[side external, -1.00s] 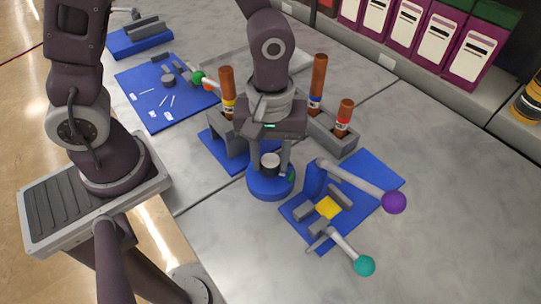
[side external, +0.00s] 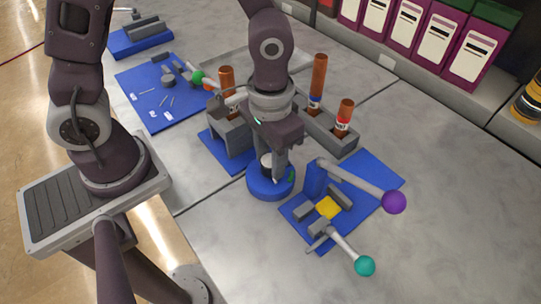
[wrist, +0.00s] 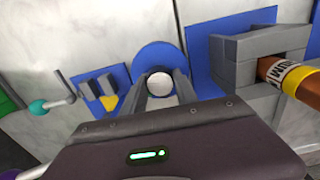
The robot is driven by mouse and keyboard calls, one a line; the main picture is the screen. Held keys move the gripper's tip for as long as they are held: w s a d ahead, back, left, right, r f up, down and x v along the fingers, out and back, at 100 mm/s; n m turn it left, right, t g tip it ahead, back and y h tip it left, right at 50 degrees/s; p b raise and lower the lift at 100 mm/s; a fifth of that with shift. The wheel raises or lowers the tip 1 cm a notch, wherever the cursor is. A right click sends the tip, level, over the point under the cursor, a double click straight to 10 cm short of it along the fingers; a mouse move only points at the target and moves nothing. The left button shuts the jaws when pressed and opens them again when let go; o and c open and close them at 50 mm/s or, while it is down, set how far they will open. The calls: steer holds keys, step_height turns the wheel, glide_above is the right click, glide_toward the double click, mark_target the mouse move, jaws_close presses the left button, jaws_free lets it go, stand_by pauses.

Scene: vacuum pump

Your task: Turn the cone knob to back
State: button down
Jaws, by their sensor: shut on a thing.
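The cone knob (side external: 266,160) has a pale round top and stands on a round blue base (side external: 262,188) in the middle of the table. My gripper (side external: 272,172) points down over it, with its fingers on either side of the knob. In the wrist view the pale knob top (wrist: 160,84) sits between the two fingers, and the gripper (wrist: 163,92) is shut on it. The blue base (wrist: 150,52) shows behind the fingers. A small green part (side external: 291,176) shows at the base's right side. The fingers hide most of the knob's sides.
Right of the base, a blue plate (side external: 379,172) carries levers with a purple ball (side external: 394,202) and a teal ball (side external: 364,266). Grey holders with brown tubes (side external: 318,80) stand close behind my gripper. Another blue plate (side external: 140,92) lies back left. The front right table is clear.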

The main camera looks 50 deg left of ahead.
mark_target(270, 161)
steer(key=m, duration=1.1)
steer(key=shift+m, duration=1.8)
steer(key=c, duration=0.9)
jaws_free()
steer(key=shift+c, duration=0.2)
step_height(270, 161, up, 7)
steer(key=shift+r, duration=0.1)
